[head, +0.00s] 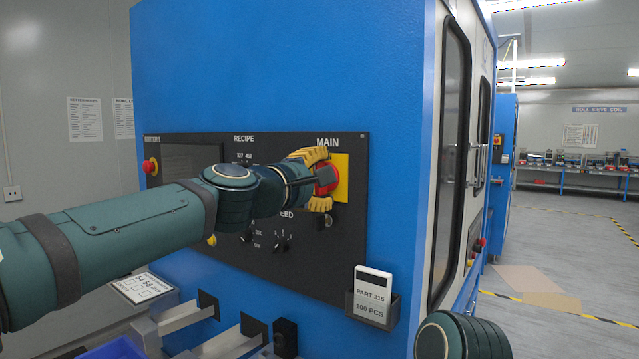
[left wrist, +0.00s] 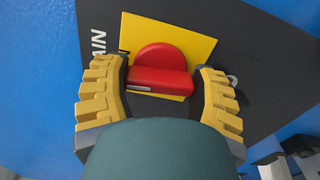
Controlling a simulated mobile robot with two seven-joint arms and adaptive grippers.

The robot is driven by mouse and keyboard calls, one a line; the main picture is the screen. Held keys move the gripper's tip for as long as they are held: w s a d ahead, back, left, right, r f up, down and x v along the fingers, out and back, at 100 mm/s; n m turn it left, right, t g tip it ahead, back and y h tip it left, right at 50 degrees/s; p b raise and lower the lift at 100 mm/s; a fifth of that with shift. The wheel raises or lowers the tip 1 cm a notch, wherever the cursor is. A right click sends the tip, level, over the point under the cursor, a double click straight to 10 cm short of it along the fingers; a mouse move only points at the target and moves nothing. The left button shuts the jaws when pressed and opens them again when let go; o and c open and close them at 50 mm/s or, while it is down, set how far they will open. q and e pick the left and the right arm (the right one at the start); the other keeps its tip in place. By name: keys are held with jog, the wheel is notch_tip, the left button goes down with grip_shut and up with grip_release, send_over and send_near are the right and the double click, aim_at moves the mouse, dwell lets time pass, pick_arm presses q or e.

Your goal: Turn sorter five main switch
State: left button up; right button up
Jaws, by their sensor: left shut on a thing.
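The main switch (head: 327,180) is a red rotary knob on a yellow plate (head: 342,187), under the word MAIN on the black control panel (head: 345,262) of the blue machine. My left gripper (head: 322,180) is at the switch, its yellow fingers above and below the knob. In the left wrist view the red switch (left wrist: 160,80) lies between the two yellow fingers of my left gripper (left wrist: 162,88), which is shut on it. The fingers hide part of the yellow plate. Of my right arm only a rounded dark link shows at the bottom right; its gripper is out of view.
A red button (head: 150,166) sits at the panel's left edge, beside a dark screen (head: 192,160). Smaller knobs (head: 281,244) are below my left forearm. A card holder (head: 373,300) marked PART 315 juts out at the lower right. The floor aisle (head: 570,240) at right is clear.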

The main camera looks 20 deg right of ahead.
pick_arm(q)
jog(key=shift+m, duration=0.5)
dwell(0.3)
jog(key=o, duration=1.2)
jog(key=shift+a+f, duration=0.1)
jog(key=v, duration=0.8)
